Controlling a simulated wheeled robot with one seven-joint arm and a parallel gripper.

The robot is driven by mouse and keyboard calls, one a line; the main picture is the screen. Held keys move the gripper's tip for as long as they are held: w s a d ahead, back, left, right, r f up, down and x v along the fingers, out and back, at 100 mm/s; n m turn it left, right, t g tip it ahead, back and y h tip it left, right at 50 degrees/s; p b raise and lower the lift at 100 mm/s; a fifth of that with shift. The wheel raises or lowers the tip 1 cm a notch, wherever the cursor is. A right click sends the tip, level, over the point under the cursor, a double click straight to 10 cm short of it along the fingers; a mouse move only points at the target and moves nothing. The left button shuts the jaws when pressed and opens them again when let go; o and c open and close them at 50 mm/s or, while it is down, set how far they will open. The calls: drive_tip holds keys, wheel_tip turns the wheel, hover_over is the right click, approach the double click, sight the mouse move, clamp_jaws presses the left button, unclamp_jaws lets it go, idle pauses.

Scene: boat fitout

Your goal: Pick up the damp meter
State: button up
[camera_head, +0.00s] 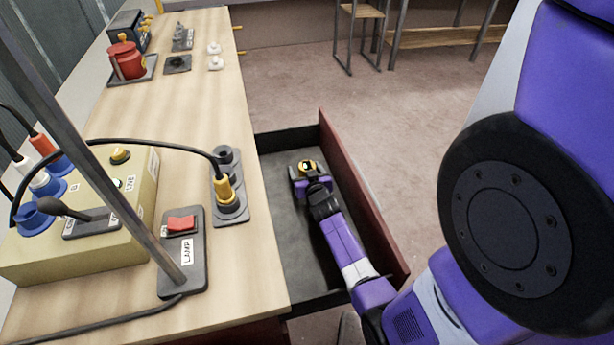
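A small yellow-rimmed object with a pale face (307,165), which looks like the damp meter, is inside the open drawer (300,262) near its far end. My gripper (306,175) reaches down into the drawer, right at this object. A dark finger shows at its left side, and my gripper hides much of the object. I cannot tell whether the fingers are closed on it or whether it is lifted off the drawer floor.
The drawer has a red front (362,190) and dark walls close around my arm. The wooden bench (200,110) on the left carries a beige socket box (90,235), a lamp switch (182,250), a plugged socket strip (229,190) and a red pot (126,62). Open floor lies right.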

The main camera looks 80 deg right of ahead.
clamp_jaws()
idle(0.3)
drive_tip(key=shift+r, duration=0.15)
wheel_tip(320, 180, up, 20)
drive_tip(key=p, duration=0.3)
drive_tip(key=shift+p, duration=0.35)
